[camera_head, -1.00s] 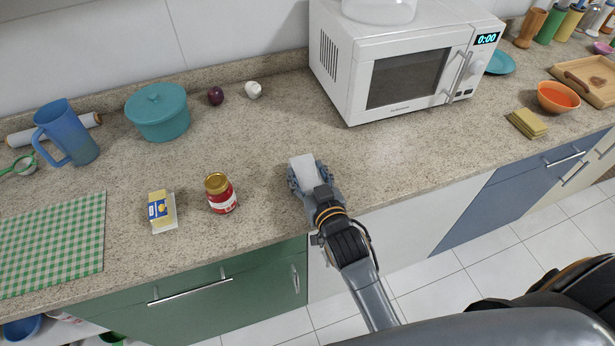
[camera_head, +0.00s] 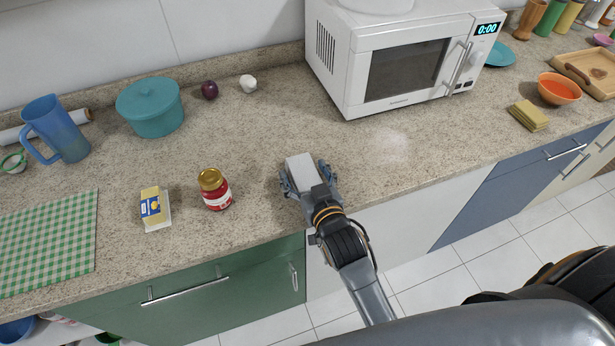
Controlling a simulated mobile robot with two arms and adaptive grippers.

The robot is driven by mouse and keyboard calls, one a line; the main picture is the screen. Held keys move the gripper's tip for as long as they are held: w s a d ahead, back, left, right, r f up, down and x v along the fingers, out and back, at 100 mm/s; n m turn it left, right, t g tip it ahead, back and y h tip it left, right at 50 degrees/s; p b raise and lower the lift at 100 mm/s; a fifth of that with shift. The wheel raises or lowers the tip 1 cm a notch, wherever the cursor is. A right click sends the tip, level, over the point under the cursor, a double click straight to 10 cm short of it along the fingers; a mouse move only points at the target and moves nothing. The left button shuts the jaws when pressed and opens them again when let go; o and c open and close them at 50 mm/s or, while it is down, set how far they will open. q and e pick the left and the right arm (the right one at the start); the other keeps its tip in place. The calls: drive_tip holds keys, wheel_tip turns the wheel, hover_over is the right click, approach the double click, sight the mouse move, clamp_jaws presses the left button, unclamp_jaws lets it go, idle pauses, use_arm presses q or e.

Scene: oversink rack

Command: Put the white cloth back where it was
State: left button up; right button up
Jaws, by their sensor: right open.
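The white cloth (camera_head: 303,171) shows as a small, folded, block-like white piece on the speckled counter, left of and in front of the microwave. My right gripper (camera_head: 306,178) is open, with its fingers on either side of the cloth. The near part of the cloth is hidden by the gripper, and I cannot tell whether the fingers touch it. My left gripper is not in view.
A red jar (camera_head: 215,190) and a butter dish (camera_head: 154,208) stand left of the gripper. The microwave (camera_head: 400,62) is behind to the right. A pale patch (camera_head: 389,145) marks the counter before it. Yellow sponges (camera_head: 529,115) lie farther right.

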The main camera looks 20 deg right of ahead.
drive_tip(key=s+r+b, duration=0.1)
drive_tip(key=s+r, duration=0.1)
drive_tip(key=s, duration=0.9)
drive_tip(key=shift+s+d+r, duration=0.2)
drive_tip(key=shift+s+r, duration=0.15)
